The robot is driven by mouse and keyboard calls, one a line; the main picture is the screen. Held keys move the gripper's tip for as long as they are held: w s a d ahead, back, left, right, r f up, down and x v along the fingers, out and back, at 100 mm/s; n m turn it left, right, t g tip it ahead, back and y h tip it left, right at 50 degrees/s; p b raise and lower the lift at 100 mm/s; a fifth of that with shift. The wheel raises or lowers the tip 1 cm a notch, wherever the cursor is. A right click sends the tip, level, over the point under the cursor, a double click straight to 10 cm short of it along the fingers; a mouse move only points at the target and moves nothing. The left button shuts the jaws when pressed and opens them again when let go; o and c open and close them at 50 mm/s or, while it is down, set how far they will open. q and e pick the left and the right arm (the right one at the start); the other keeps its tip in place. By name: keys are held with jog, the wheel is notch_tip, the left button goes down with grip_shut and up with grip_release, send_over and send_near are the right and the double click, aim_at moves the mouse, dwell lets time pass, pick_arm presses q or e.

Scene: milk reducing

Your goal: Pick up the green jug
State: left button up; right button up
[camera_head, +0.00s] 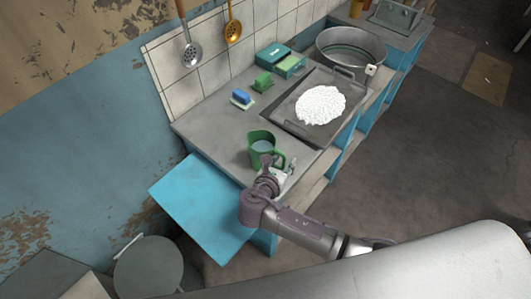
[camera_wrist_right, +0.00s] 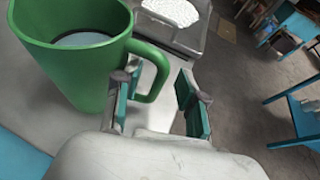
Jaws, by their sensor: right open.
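The green jug (camera_head: 261,150) stands upright on the grey counter near its front left end, with pale liquid inside. In the right wrist view the jug (camera_wrist_right: 75,62) fills the upper left, and its handle points toward my right gripper. My right gripper (camera_head: 283,168) is at the jug's handle side. In the wrist view the right gripper (camera_wrist_right: 155,106) is open, with the handle reaching into the space between its two green-padded fingers. Whether a finger touches the handle I cannot tell. My left gripper is not in view.
The grey counter (camera_head: 215,127) also holds a tray (camera_head: 285,117) with a white heap (camera_head: 320,104), a blue sponge (camera_head: 241,97), a green block (camera_head: 262,81), boxes (camera_head: 273,56) and a metal pot (camera_head: 350,49). A blue panel (camera_head: 203,205) juts out at the left end.

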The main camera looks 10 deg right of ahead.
jog(key=shift+w+d+f, duration=0.2)
jog(key=shift+w, duration=0.15)
grip_shut()
jog(key=shift+s, duration=0.1)
jog(key=shift+r, duration=0.2)
